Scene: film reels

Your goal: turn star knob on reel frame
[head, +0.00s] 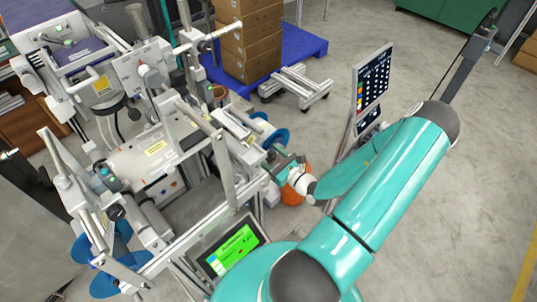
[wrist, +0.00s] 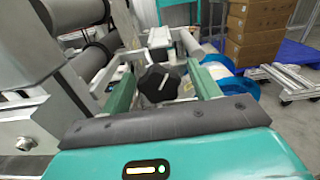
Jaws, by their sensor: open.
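The black star knob (wrist: 160,83) shows in the middle of the wrist view, with a pale line across its face. It sits on the light metal reel frame (wrist: 98,62). My gripper (wrist: 160,70) is open, with one green finger to the left of the knob and one to the right. Gaps show between the knob and both fingers; how deep the fingers reach past it is hard to tell. In the head view my gripper (head: 280,163) is at the right side of the machine, and I cannot make out the knob there.
Blue reels (head: 272,132) are close beyond my gripper. Dark rollers (wrist: 70,12) stand at the left of the wrist view. A control panel on a stand (head: 371,85) is to the right. A green-lit screen (head: 232,248) is below. Boxes (head: 250,40) stand on a blue pallet (head: 300,38). The right floor is clear.

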